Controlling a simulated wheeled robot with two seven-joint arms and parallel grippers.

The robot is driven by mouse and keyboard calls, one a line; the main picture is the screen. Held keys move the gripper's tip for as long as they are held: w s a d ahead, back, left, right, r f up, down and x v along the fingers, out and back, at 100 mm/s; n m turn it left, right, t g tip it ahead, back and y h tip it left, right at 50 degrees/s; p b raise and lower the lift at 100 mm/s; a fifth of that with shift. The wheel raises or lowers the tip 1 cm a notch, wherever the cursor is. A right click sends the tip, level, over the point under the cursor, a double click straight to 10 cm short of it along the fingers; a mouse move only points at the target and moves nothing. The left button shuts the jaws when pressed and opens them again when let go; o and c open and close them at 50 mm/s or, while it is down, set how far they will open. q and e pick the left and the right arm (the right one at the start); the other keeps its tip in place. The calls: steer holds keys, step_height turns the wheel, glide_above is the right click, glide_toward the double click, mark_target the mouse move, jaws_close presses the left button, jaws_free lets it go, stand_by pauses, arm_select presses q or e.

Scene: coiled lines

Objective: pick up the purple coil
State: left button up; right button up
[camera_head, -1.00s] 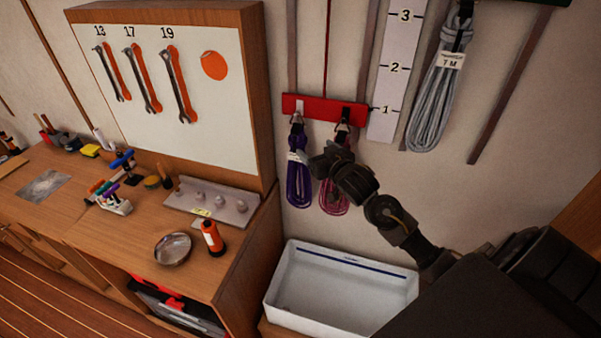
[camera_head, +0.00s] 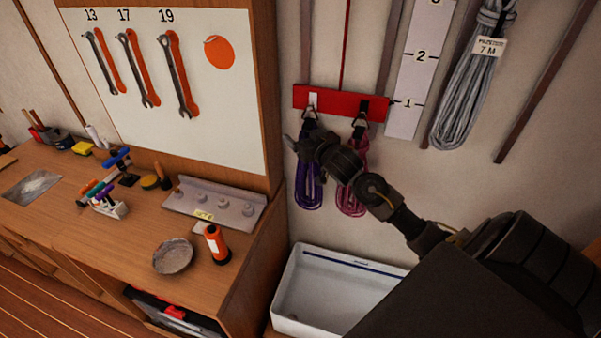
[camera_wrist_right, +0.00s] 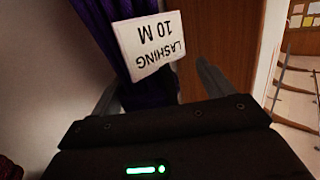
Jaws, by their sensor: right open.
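The purple coil (camera_head: 308,192) hangs from the left hook of a red rail (camera_head: 340,103) on the wall. My right gripper (camera_head: 296,138) is at the coil's upper part and hides some of it in the head view. In the right wrist view, the purple coil (camera_wrist_right: 128,30) with a white tag (camera_wrist_right: 152,45) reading "LASHING 10 M" passes between the two open fingers of the right gripper (camera_wrist_right: 157,79). The fingers are not closed on it. My left gripper is not in view.
A pink coil (camera_head: 351,202) hangs close by on the right hook, partly behind my right arm. A grey coil (camera_head: 466,90) hangs farther right. A white bin (camera_head: 325,290) stands below. The workbench (camera_head: 130,245) and tool cabinet are on the left.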

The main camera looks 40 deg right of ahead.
steer(key=shift+s+d+r, duration=0.2)
steer(key=shift+s+d, duration=0.05)
steer(key=shift+s, duration=0.25)
steer(key=shift+s+d+r, duration=0.15)
steer(key=shift+s+d, duration=0.1)
steer(key=shift+s, duration=0.25)
steer(key=c, duration=0.5)
steer(key=shift+w+f, duration=0.1)
steer(key=shift+c, duration=1.2)
steer(key=shift+w, duration=0.15)
steer(key=c, duration=0.5)
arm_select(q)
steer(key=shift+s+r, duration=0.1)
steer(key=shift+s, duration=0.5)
arm_select(e)
jaws_close()
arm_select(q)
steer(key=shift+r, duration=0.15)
